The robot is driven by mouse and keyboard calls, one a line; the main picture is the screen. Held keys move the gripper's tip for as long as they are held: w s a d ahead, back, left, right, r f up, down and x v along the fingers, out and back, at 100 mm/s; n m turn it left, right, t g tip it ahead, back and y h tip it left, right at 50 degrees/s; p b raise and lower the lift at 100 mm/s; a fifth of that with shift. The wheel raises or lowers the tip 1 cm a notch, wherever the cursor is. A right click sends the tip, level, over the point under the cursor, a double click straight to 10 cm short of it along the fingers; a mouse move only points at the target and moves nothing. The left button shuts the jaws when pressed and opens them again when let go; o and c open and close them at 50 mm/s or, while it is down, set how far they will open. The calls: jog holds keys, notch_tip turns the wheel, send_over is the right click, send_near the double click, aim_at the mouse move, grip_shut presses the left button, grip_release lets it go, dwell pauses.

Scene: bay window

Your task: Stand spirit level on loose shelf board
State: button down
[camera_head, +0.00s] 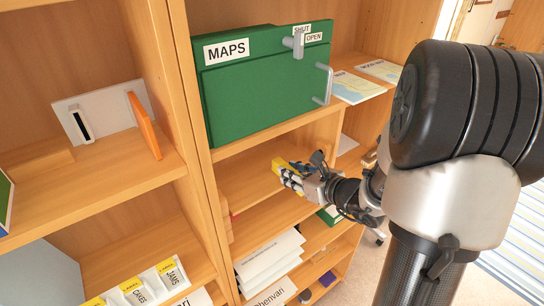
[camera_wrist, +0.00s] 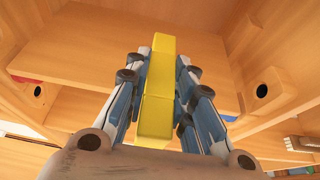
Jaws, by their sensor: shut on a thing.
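The spirit level is a yellow bar (camera_head: 281,166) at my gripper (camera_head: 291,178) in the head view. In the wrist view the yellow bar (camera_wrist: 157,115) runs lengthwise between the fingers of my gripper (camera_wrist: 158,85), which is shut on it. My gripper is in the bay below the green box. A plain wooden board (camera_head: 245,178) lies in that bay, and a board (camera_wrist: 90,55) spans behind the level in the wrist view. I cannot tell whether this board is loose, or whether the level touches it.
A green MAPS box (camera_head: 262,90) with a grey handle fills the shelf above. Leaflets (camera_head: 358,87) lie to its right. White paper stacks (camera_head: 268,258) lie below. Wooden blocks with dark holes (camera_wrist: 264,90) flank the bay. An upright panel (camera_head: 205,190) bounds it at left.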

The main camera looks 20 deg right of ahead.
aim_at(278, 159)
jog(key=w, duration=0.2)
jog(key=w+a, duration=0.1)
jog(key=w, duration=0.2)
jog(key=w+p, duration=0.1)
jog(key=w, duration=0.2)
jog(key=shift+w+a+r, duration=0.1)
jog(key=shift+w+a, duration=0.1)
jog(key=shift+a, duration=0.15)
jog(key=shift+w, duration=0.1)
jog(key=shift+s, duration=0.2)
jog(key=shift+f, duration=0.2)
jog(key=shift+w+f, duration=0.1)
jog(key=shift+f, duration=0.05)
jog(key=c, duration=1.4)
grip_release()
jog(key=shift+o, duration=0.2)
